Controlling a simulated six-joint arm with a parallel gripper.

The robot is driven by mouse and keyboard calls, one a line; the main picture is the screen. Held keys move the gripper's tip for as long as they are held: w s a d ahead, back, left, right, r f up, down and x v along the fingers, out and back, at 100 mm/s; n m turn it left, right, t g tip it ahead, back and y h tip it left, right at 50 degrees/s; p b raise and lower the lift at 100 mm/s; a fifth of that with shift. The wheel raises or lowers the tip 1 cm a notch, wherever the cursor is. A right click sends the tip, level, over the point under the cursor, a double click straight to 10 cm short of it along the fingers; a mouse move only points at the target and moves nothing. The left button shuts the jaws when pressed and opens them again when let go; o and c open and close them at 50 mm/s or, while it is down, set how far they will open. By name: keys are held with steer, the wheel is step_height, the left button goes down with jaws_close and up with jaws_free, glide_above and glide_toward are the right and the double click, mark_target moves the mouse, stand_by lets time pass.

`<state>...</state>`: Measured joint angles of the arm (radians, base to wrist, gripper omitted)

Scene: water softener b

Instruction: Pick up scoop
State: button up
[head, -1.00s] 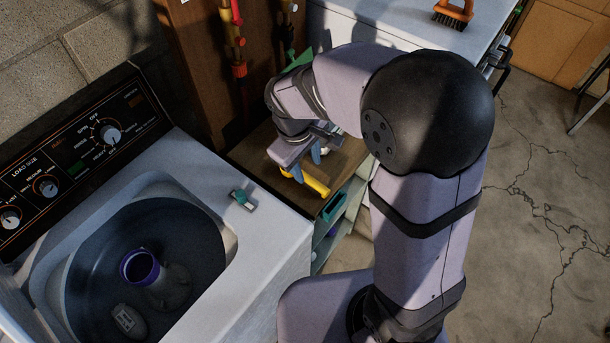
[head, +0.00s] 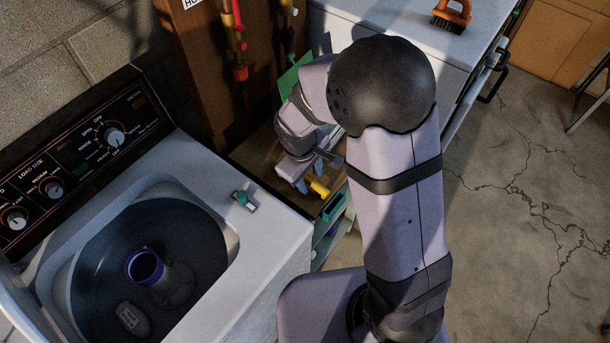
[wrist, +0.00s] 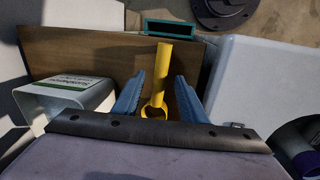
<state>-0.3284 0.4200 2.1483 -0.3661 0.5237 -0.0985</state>
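The yellow scoop (wrist: 174,56) lies on a brown wooden surface in the wrist view, its handle pointing away from me. Its other end is partly hidden behind my gripper's body. My gripper (wrist: 158,92) is open, with one blue finger on each side of the scoop and a gap on both sides. In the head view, the yellow handle end (head: 319,188) shows just beside my gripper (head: 312,173). The rest of the scoop there is hidden by my gripper and wrist.
A white container with a green label (wrist: 80,92) stands left of my gripper in the wrist view. The white washer (head: 268,238) stands close by, with a purple-rimmed cup (head: 145,266) inside. A teal item (head: 333,206) is near the shelf edge.

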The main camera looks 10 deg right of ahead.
mark_target(310, 181)
steer(key=shift+w+d+f, duration=0.1)
steer(key=shift+f, duration=0.55)
jaws_close()
step_height(310, 181, up, 10)
steer(key=b, duration=0.1)
steer(key=shift+b, duration=0.3)
